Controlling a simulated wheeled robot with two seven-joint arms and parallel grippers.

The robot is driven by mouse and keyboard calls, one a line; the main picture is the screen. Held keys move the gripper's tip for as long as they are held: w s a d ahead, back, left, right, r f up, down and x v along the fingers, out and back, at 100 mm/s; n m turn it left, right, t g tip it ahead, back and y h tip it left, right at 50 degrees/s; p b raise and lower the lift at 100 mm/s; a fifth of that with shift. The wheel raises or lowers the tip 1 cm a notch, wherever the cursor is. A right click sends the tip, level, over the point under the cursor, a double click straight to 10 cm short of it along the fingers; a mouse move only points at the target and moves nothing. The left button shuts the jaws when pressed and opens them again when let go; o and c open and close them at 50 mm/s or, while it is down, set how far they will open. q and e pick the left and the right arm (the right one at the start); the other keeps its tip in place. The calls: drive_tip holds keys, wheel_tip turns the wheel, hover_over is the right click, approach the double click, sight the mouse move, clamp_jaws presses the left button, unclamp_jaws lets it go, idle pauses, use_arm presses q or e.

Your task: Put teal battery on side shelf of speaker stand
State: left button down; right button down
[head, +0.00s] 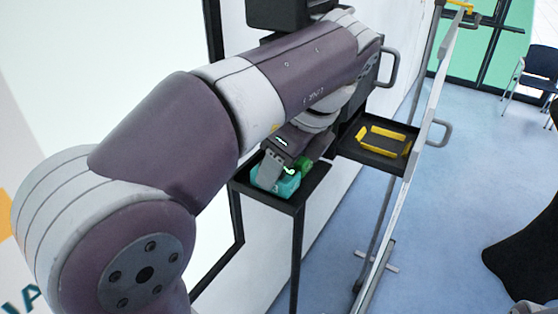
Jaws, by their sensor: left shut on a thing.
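The teal battery (277,181) is a small teal block with a green part at its upper right. My left gripper (279,173) reaches down from above and is shut on it. The battery is over or in a small black tray-like shelf (296,207) on a thin dark post; whether it touches the shelf floor is hidden. A second black shelf (345,149) with yellow brackets is to the right. My left arm hides much of the stand, so I cannot tell which shelf belongs to the speaker stand. My right gripper is not in view.
A dark box-like unit (283,14) stands above my arm at the top. Grey handles (438,133) and a long pale rail (408,170) lie to the right. A blue chair (540,68) is far off. The blue floor (455,190) right of the rail is mostly clear.

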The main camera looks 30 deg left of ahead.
sight(291, 178)
use_arm(q)
drive_tip(key=c, duration=0.9)
unclamp_jaws()
drive_tip(key=shift+s+f, duration=0.1)
drive_tip(key=shift+o, duration=0.5)
drive_tip(key=shift+s, duration=0.2)
drive_tip(key=shift+r, duration=0.25)
drive_tip(key=shift+w+d+r, duration=0.1)
drive_tip(key=shift+w+r, duration=0.05)
drive_tip(key=shift+r, duration=0.1)
drive_tip(key=v, duration=0.5)
drive_tip(key=shift+r, duration=0.2)
drive_tip(key=p+v, duration=0.3)
drive_tip(key=v, duration=0.3)
